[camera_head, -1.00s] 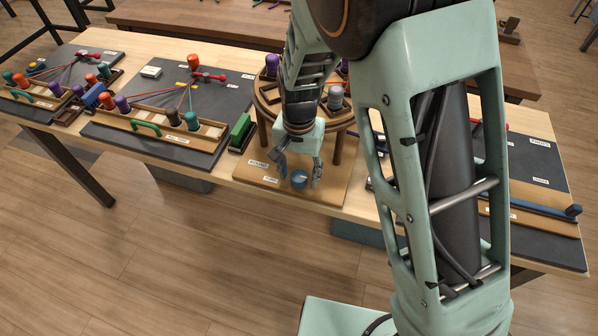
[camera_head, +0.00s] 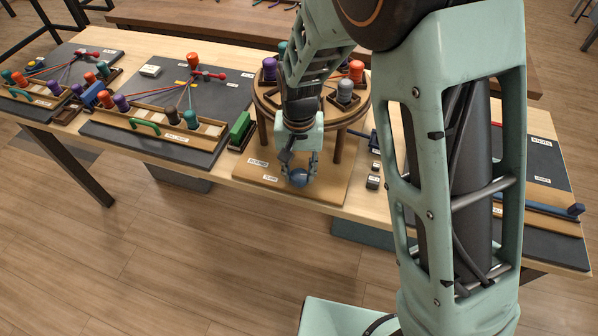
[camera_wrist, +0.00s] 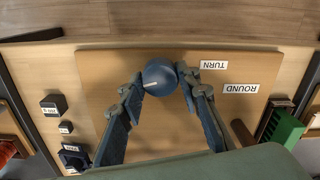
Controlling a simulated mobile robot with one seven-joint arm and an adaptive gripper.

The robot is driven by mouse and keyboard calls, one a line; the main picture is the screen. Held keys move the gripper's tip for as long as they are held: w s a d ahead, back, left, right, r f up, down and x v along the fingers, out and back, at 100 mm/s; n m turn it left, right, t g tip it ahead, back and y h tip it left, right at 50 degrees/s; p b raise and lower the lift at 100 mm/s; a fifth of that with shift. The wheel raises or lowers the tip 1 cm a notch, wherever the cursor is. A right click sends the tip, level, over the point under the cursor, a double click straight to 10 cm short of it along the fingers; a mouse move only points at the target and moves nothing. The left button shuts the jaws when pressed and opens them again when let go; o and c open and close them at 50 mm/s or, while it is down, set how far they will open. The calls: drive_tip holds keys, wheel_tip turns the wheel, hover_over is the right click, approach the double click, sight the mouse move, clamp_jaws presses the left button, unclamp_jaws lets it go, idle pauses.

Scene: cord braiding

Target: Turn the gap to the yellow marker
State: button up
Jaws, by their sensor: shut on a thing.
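A blue round knob (camera_head: 300,178) with a short pale line on top stands at the front of a wooden base board (camera_head: 245,184), beside labels reading TURN and ROUND. It also shows in the wrist view (camera_wrist: 160,76). My gripper (camera_head: 299,170) is shut on the knob, one finger on each side. Behind it a round wooden disc (camera_head: 262,98) on legs carries purple, orange, grey and teal spools in dark holders. My arm hides the middle of the disc. I cannot make out a gap or a yellow marker on it.
Left of the base stands a green block (camera_head: 240,127). Further left is a dark board (camera_head: 228,95) with cords and spools. Small dark blocks (camera_head: 373,182) lie just right of the base. The table's front edge is close to the knob.

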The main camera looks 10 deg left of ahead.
sight(299, 175)
drive_tip(key=n+b, duration=0.1)
drive_tip(key=n, duration=0.4)
drive_tip(key=shift+n, duration=0.3)
idle(0.4)
drive_tip(key=o, duration=1.1)
wheel_tip(299, 175, up, 12)
drive_tip(key=shift+r, duration=0.1)
